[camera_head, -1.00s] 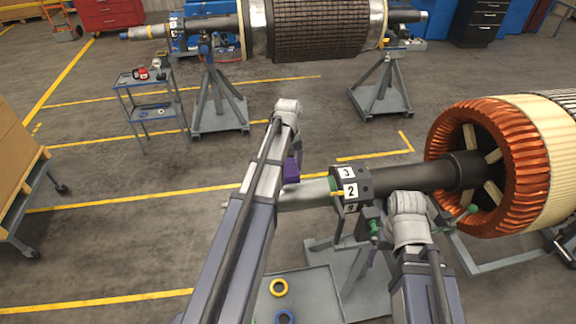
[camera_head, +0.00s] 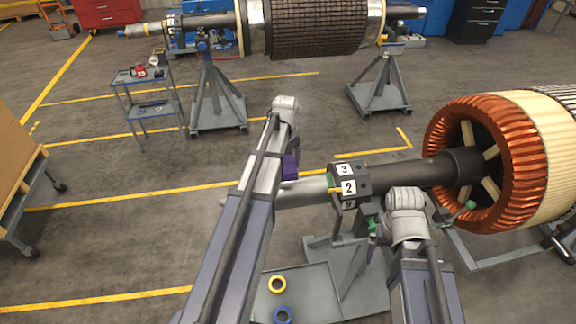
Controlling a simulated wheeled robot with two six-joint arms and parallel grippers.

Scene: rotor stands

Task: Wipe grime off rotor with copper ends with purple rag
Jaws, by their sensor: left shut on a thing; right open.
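The rotor with copper ends (camera_head: 462,122) lies at the right, its copper winding ring facing left. Its shaft runs left as a dark part (camera_head: 405,177) and a silver part (camera_head: 303,191), through a block marked 3 and 2 (camera_head: 347,186). The purple rag (camera_head: 291,166) shows at the right edge of my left arm, by the silver part of the shaft. My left gripper (camera_head: 290,152) is shut on the rag; its fingers are mostly hidden behind the arm. I cannot tell whether the rag touches the shaft. My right gripper (camera_head: 385,226) is open and empty near the stand, its fingers largely hidden.
Another rotor (camera_head: 315,28) rests on stands behind. A small cart (camera_head: 148,107) stands back left, boxes (camera_head: 18,150) at left. Floor between is clear.

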